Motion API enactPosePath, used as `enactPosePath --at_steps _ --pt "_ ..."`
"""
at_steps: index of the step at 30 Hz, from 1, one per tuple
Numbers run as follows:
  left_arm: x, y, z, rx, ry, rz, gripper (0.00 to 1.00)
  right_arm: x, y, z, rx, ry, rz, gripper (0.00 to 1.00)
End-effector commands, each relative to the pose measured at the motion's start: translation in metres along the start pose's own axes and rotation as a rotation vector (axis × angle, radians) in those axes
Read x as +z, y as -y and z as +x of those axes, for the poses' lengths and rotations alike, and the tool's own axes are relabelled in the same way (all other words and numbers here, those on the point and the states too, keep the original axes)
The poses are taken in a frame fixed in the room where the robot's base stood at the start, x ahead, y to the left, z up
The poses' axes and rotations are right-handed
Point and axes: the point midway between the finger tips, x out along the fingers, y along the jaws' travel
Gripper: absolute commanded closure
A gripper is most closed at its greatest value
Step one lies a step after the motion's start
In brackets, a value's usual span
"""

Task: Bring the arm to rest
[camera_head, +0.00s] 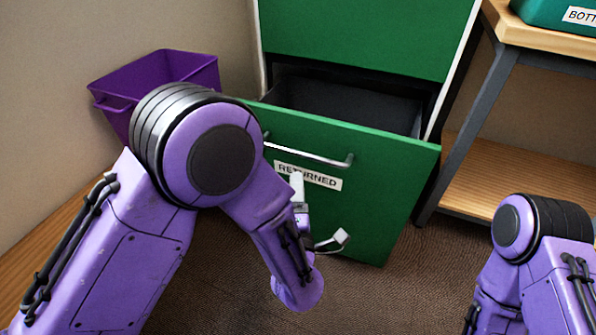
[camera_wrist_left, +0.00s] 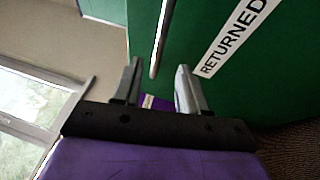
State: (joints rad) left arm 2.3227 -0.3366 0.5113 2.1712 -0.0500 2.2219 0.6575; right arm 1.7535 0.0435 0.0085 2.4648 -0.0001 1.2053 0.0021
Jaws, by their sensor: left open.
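My left gripper (camera_head: 318,212) is in front of the green drawer front (camera_head: 372,205), below its metal handle (camera_head: 310,152). Its two fingers are apart, with nothing held between them. In the left wrist view, the open left gripper (camera_wrist_left: 158,68) shows with the handle (camera_wrist_left: 160,35) lined up between its fingertips; I cannot tell the distance. The drawer stands pulled out, and its dark grey inside (camera_head: 350,103) looks empty where it shows. A white label (camera_head: 308,176) reads RETURNED, partly covered by a finger. My right arm shows at the lower right; its gripper is out of view.
A purple bin (camera_head: 160,72) stands left of the cabinet (camera_head: 360,35), partly behind my left arm. A wooden shelf unit with grey legs (camera_head: 470,125) stands at right, with a green container (camera_head: 550,14) on top. Brown carpet (camera_head: 385,300) is clear between my arms.

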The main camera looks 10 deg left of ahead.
Motion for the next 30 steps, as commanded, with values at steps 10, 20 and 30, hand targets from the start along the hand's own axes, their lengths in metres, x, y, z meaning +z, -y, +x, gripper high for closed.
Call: enactPosePath --at_steps 10,20,30 --pt "0.000 0.000 -0.001 0.000 0.000 0.000 0.58 0.000 0.000 0.000 0.000 0.000 -0.001 0.57" --pt "0.000 0.049 -0.009 -0.195 0.205 0.498 0.58 0.000 0.000 0.000 0.000 0.001 -0.001 0.57" --pt "-0.179 0.210 -0.154 -0.972 0.612 1.189 0.58 0.000 0.000 0.000 0.000 0.001 -0.001 0.57"
